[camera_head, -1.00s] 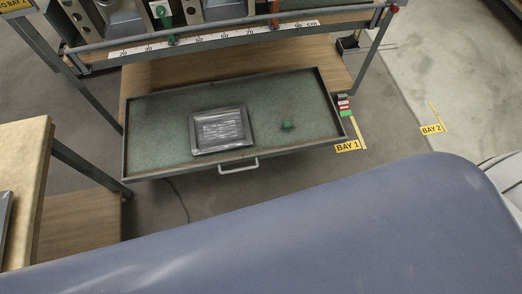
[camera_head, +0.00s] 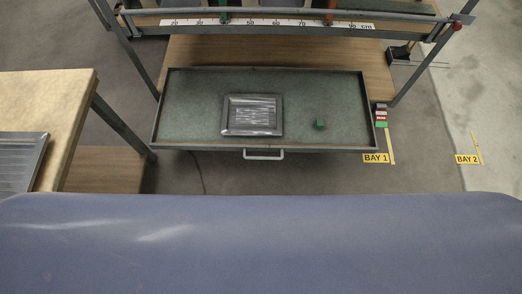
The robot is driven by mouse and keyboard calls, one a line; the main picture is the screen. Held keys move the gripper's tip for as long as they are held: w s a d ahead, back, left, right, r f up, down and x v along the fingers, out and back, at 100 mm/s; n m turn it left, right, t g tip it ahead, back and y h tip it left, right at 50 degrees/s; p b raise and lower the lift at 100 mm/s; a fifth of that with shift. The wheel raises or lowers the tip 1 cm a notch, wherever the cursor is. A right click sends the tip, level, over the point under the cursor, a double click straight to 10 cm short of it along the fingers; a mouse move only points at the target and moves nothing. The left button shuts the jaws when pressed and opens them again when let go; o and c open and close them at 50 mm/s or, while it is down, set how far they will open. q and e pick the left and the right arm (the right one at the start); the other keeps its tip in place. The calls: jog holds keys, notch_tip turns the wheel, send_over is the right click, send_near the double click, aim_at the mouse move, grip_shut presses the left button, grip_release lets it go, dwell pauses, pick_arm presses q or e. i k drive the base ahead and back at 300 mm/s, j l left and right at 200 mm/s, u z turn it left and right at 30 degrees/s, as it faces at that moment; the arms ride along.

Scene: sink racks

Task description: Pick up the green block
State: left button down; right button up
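A small green block (camera_head: 320,124) lies on the green-lined bottom of an open drawer tray (camera_head: 200,110), in its right part. It is to the right of a dark-framed metal panel (camera_head: 252,115) in the same tray and apart from it. Nothing covers the block. Neither of my grippers shows in the head view, so no gripper is seen near the block.
A rack with a ruler strip (camera_head: 265,22) stands behind the tray. A wooden table (camera_head: 50,105) with a metal tray (camera_head: 18,160) is at left. My blue body fills the bottom. Floor at right, by the BAY 1 label (camera_head: 376,158), is mostly clear.

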aim_at(319, 125)
jog(key=k+l, duration=0.1)
jog(key=k, duration=0.95)
